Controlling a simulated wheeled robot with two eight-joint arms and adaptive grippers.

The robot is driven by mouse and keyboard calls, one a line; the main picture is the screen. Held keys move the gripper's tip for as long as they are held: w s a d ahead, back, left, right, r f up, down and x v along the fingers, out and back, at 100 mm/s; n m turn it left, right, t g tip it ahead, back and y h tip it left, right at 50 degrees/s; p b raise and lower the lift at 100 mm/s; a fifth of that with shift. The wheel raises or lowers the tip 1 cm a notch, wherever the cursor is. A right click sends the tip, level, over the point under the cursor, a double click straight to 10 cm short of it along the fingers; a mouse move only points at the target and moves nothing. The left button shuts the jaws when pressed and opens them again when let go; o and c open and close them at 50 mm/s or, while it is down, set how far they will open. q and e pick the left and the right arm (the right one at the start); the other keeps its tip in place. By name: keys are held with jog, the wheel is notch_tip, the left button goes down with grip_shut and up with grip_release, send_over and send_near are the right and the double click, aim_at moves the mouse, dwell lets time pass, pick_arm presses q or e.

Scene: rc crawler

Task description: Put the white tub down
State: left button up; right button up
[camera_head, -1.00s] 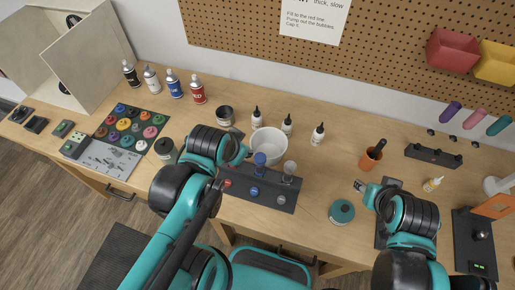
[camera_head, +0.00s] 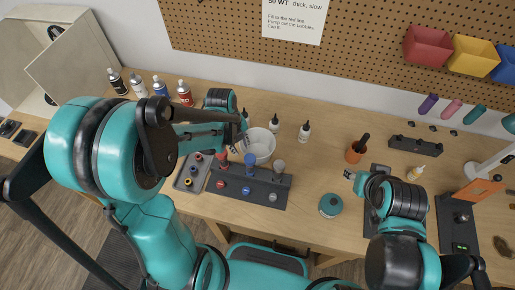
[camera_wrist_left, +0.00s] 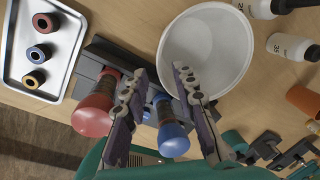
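The white tub (camera_head: 262,150) stands upright on the bench behind the dark pump stand (camera_head: 262,196). In the left wrist view the tub (camera_wrist_left: 207,45) shows its open mouth and looks empty. My left gripper (camera_head: 242,135) is at the tub's left rim. In the left wrist view its fingers (camera_wrist_left: 158,72) are spread, one overlapping the tub's near rim and the other outside it. I cannot tell whether they touch the wall. My right gripper (camera_head: 350,176) is over the bench at right, away from the tub; its fingers are too small to read.
Red (camera_wrist_left: 92,108) and blue (camera_wrist_left: 171,130) pump heads stand close under the left fingers. A tray of coloured rings (camera_wrist_left: 20,65) lies left of the stand. White bottles (camera_head: 304,131) stand behind and right of the tub.

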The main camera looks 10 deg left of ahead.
pick_arm(q)
jog(key=f, duration=0.2)
jog(key=f+b, duration=0.1)
jog(key=f, duration=0.1)
jog(key=w+d+f+b, duration=0.1)
jog(key=f, duration=0.2)
jog(key=shift+f, duration=0.1)
jog(key=shift+s, duration=0.1)
grip_shut()
